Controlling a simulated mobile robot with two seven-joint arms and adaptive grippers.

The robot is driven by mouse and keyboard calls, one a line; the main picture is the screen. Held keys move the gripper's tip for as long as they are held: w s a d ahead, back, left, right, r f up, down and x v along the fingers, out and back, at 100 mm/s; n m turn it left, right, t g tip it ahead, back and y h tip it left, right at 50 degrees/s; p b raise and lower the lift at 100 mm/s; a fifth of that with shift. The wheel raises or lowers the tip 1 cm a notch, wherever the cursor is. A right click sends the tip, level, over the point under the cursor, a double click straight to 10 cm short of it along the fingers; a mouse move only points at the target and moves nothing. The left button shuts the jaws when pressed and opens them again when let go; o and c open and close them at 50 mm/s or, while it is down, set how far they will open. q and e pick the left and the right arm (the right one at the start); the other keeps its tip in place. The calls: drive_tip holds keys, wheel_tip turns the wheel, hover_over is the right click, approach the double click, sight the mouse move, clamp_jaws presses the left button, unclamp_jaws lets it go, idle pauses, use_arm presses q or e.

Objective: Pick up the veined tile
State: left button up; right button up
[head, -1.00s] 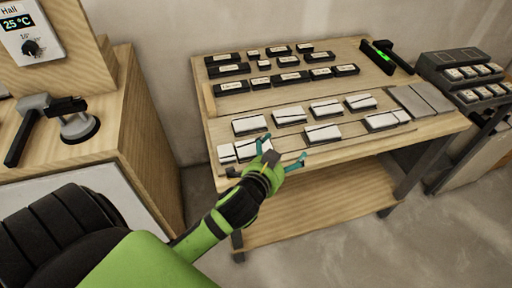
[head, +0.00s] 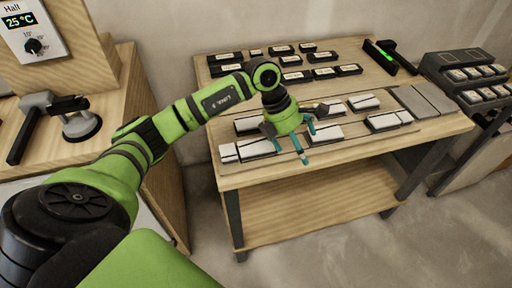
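Several white tiles, some with dark lines across them, lie on the wooden workbench (head: 330,172). Among them are one at the back right (head: 364,102), one at the right (head: 388,120), one at the back left (head: 246,125) and a front-left group (head: 246,150). I cannot tell which one is the veined tile. My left gripper (head: 290,145) points down over the middle of the tile rows, its teal fingers spread and nothing visible between them. It hides part of the tiles below it. My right gripper is out of view.
Dark labelled blocks (head: 322,72) stand in rows at the back of the bench. Grey slabs (head: 425,100) lie at its right end, near a dark device with a green light (head: 384,50). A rack of small labelled pieces (head: 480,80) stands at the right.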

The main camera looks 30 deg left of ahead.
sight(255, 143)
use_arm(q)
drive_tip(key=a+y, duration=0.1)
drive_tip(key=a, duration=0.3)
drive_tip(key=a+r+g+y, duration=0.1)
drive_tip(key=a+y, duration=0.1)
drive_tip(key=a, duration=0.2)
drive_tip(key=s+a+n+y, duration=0.1)
drive_tip(key=a+y, duration=0.1)
drive_tip(key=a, duration=0.3)
drive_tip(key=shift+r, duration=0.3)
drive_tip(key=f, duration=0.2)
drive_tip(key=f+p, duration=0.1)
drive_tip(key=f, duration=0.1)
drive_tip(key=f+p, duration=0.1)
drive_tip(key=f, duration=0.1)
drive_tip(key=shift+s+d, duration=0.15)
drive_tip(key=shift+d, duration=0.1)
drive_tip(key=shift+f, duration=0.4)
drive_tip(key=c, duration=1.2)
